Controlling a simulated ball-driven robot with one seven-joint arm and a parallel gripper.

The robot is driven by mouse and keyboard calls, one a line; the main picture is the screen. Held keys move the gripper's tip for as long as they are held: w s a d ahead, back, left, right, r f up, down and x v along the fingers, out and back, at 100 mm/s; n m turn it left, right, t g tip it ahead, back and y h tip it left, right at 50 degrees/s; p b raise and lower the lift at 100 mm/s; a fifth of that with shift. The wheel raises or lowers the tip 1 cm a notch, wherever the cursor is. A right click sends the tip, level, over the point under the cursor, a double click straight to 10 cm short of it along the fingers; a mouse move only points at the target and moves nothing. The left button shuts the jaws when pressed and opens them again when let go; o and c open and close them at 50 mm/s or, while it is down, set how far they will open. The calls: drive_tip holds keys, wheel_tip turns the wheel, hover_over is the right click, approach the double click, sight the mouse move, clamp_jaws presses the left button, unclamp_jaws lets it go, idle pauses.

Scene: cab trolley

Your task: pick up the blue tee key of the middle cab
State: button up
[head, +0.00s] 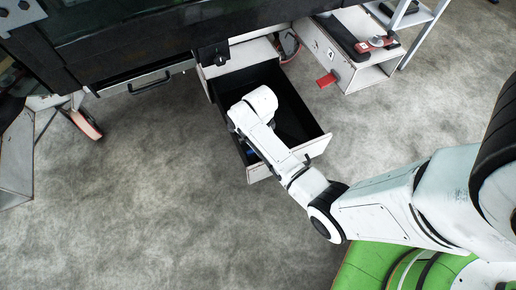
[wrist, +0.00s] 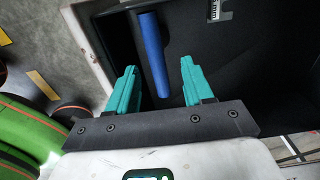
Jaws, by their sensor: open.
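The blue tee key shows in the wrist view as a long blue bar (wrist: 153,48) inside a dark open drawer (wrist: 82,40). Its crosspiece cannot be made out. My gripper (wrist: 159,68) is open, with one teal finger on each side of the bar in the picture. The fingers look empty; I cannot tell how far above the key they are. In the head view my white wrist reaches into the pulled-out drawer (head: 316,147) and hides the fingers and most of the drawer floor.
A dark bench body (head: 130,35) overhangs the back.

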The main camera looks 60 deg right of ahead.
wheel_tip(320, 180, down, 4)
drive_tip(key=shift+r+b, duration=0.25)
drive_tip(key=shift+b, duration=0.4)
drive_tip(key=f+b, duration=0.2)
drive_tip(key=f, duration=0.1)
drive_tip(key=f+b, duration=0.1)
drive_tip(key=f, duration=0.1)
drive_tip(key=shift+s+d, duration=0.1)
drive_tip(key=shift+s, duration=0.25)
drive_tip(key=shift+c, duration=0.3)
clamp_jaws()
drive_tip(key=shift+r, duration=0.1)
